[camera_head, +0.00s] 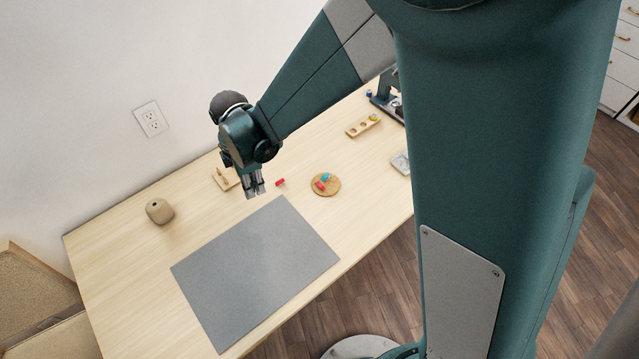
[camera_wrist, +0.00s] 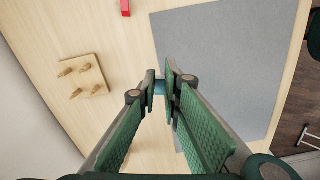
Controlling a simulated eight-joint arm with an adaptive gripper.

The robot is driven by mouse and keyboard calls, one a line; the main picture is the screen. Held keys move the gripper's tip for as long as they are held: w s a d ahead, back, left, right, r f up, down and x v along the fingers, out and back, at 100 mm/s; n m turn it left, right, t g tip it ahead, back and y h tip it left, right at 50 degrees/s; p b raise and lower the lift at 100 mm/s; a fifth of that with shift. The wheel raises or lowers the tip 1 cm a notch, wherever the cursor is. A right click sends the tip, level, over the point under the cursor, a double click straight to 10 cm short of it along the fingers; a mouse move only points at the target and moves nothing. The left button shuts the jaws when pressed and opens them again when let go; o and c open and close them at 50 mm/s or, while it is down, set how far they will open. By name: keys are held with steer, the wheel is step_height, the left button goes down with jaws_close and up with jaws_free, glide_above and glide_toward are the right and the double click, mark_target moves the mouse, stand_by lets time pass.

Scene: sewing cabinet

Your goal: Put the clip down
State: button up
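My gripper (camera_head: 255,193) hangs over the table near the back edge of the grey mat (camera_head: 255,265). In the wrist view my gripper (camera_wrist: 160,88) has its fingertips close together with a small blue clip (camera_wrist: 160,87) between them. The fingers hide most of this clip, and it cannot be made out in the head view. A red clip (camera_head: 280,182) lies on the bare table just right of the gripper; it also shows at the top of the wrist view (camera_wrist: 125,7). A round cork coaster (camera_head: 335,187) carries a red clip (camera_head: 319,185) and a teal clip (camera_head: 325,177).
A small wooden peg board (camera_wrist: 83,76) stands beside the gripper. A beige rounded object (camera_head: 160,210) sits at the back left. A wooden holder (camera_head: 363,126) and a grey-white item (camera_head: 401,162) are farther right. The mat is clear.

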steer(key=w+d+n, duration=0.1)
steer(key=w+d, duration=0.7)
steer(key=d, duration=0.4)
steer(key=n+b, duration=0.1)
steer(key=n, duration=0.1)
glide_above(336, 184)
steer(key=shift+a+r, duration=0.1)
steer(key=shift+r, duration=0.25)
steer(key=shift+f+b, duration=0.75)
steer(key=shift+f, duration=2.4)
steer(key=shift+f+b, duration=0.4)
steer(key=shift+f, duration=1.5)
steer(key=shift+f, duration=0.1)
steer(key=shift+o, duration=1)
steer(key=o, duration=0.4)
